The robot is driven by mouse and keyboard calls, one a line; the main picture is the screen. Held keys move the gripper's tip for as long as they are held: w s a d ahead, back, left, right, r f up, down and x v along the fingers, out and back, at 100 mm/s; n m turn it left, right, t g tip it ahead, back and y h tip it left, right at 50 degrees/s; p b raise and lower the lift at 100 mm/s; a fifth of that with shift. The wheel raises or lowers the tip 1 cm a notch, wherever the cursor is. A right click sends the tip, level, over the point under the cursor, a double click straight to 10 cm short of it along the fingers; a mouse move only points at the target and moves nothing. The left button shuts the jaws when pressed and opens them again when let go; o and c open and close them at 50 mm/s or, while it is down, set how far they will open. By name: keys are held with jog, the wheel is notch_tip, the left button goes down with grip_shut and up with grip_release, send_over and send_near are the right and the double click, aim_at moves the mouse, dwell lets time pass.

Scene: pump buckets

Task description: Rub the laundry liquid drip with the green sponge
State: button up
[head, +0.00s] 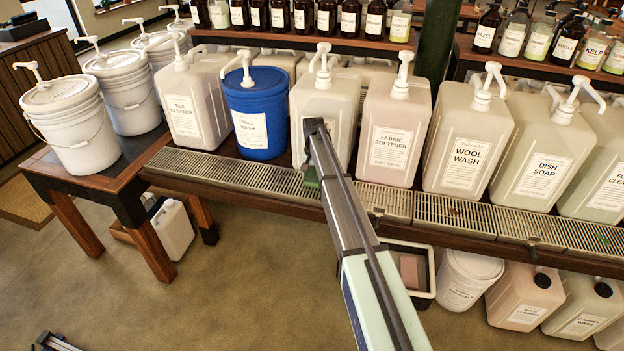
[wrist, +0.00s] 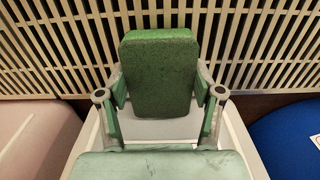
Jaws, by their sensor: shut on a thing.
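The green sponge (wrist: 158,65) is upright between the two fingers of my gripper (wrist: 159,88) in the wrist view, with the slatted drip grate behind it. My gripper is shut on the sponge's sides. In the head view, my arm hides most of the gripper, and a little green of the sponge (head: 311,178) shows at the grate, in front of a white pump jug (head: 325,105). I cannot tell whether the sponge touches the grate. A small reddish spot (head: 453,210) and a greenish spot (head: 603,238) show on the grate further right. I cannot identify the laundry liquid drip.
The metal drip grate (head: 220,170) runs along the shelf's front edge. Behind it stand a blue bucket (head: 262,112), a fabric softener jug (head: 393,125), a wool wash jug (head: 468,140) and others. White buckets (head: 70,120) stand on the left table. Open floor lies in front.

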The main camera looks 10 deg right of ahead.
jog(key=shift+w+d, duration=0.1)
jog(key=shift+w, duration=0.05)
jog(key=shift+r+p, duration=1.2)
jog(key=shift+r, duration=1.7)
jog(key=shift+r+p, duration=0.6)
jog(key=shift+r, duration=0.95)
